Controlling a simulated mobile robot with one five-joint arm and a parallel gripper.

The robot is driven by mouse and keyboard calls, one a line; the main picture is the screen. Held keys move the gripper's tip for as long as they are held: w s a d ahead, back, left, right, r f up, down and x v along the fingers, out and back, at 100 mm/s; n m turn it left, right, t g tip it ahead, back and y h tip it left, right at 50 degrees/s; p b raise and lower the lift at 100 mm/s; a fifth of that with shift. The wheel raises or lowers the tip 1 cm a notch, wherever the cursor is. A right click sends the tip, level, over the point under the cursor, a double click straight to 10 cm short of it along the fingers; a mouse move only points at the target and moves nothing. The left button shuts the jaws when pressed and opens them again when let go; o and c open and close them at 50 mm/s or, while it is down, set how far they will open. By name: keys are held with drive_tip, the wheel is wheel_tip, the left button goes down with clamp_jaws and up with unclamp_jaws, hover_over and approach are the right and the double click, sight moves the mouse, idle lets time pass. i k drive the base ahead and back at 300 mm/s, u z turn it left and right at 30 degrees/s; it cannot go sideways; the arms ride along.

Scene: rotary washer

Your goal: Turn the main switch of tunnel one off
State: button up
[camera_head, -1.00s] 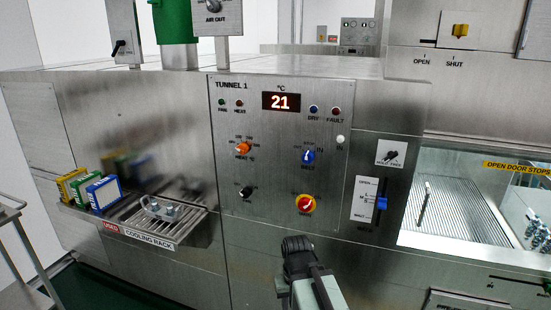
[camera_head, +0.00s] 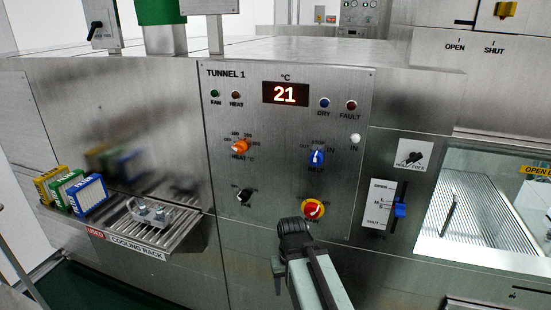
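The Tunnel 1 panel (camera_head: 285,130) is a steel plate on the front of the machine. Its main switch (camera_head: 313,208) is a red rotary knob on a yellow disc at the lower right of the panel. The lower part of the switch and its label are partly covered by my gripper. My gripper (camera_head: 294,228) is dark and points at the panel just below and left of the switch. Contact with the switch cannot be made out. The fingers are seen from behind, so their opening does not show.
The panel also has an orange heat knob (camera_head: 240,147), a blue belt knob (camera_head: 317,158), a black knob (camera_head: 243,197) and a display (camera_head: 285,94) reading 21. A blue slider (camera_head: 399,209) stands at right.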

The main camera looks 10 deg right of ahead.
sight(312, 210)
drive_tip(key=u, duration=0.4)
drive_tip(key=k, duration=1.35)
drive_tip(key=u, duration=0.85)
drive_tip(key=i, duration=0.95)
drive_tip(key=u, duration=0.15)
